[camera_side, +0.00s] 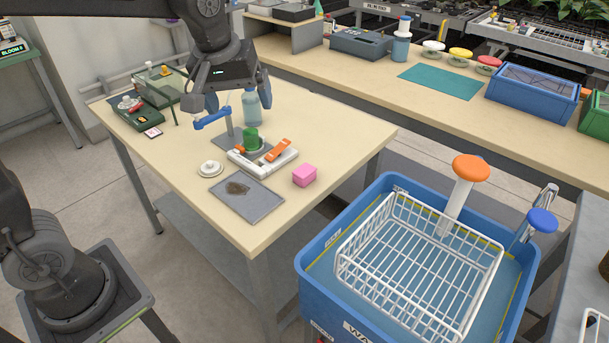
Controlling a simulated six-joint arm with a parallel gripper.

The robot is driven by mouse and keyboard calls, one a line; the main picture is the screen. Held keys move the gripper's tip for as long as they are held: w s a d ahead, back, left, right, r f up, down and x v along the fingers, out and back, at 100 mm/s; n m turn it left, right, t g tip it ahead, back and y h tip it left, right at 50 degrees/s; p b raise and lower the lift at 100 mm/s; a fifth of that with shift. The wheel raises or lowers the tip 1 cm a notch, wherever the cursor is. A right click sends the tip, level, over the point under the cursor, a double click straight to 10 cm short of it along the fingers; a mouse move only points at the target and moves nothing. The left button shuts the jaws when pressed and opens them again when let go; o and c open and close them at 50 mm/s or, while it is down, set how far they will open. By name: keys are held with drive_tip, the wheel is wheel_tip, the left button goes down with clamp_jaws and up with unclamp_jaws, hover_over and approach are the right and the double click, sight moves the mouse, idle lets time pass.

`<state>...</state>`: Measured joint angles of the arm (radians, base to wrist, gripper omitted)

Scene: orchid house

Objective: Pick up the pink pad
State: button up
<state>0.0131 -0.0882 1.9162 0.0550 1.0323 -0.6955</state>
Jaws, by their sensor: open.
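The pink pad (304,175) is a small block on the wooden table, near its right front edge. It stands just right of a white fixture (264,165). My gripper (228,112) hangs over the table, above and to the left of the pad. Its jaws are open, and they are well apart from the pad. A blue-handled item (212,119) shows just below the jaws; I cannot tell whether it touches them.
The white fixture holds a green piece (251,138) and an orange piece (277,150). A grey tray (262,207) lies in front of it. A bottle (251,105) stands behind. A blue tub (322,289) with a white wire basket (420,262) stands to the right. The right table corner is clear.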

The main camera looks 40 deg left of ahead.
drive_tip(key=w+f+n+g, duration=0.1)
drive_tip(key=w+f+n, duration=0.2)
drive_tip(key=w, duration=0.4)
drive_tip(key=n+g, duration=0.2)
drive_tip(key=n, duration=0.5)
approach(305, 170)
drive_tip(key=shift+y, duration=0.4)
wheel_tip(305, 170, down, 5)
drive_tip(key=shift+w+d, duration=0.15)
drive_tip(key=shift+a+f, duration=0.15)
drive_tip(key=shift+f, duration=0.85)
drive_tip(key=shift+a+f, duration=0.2)
drive_tip(key=shift+f, duration=0.8)
drive_tip(key=shift+a+f, duration=0.15)
drive_tip(key=shift+f, duration=0.85)
drive_tip(key=c, duration=1)
drive_tip(key=shift+r, duration=0.1)
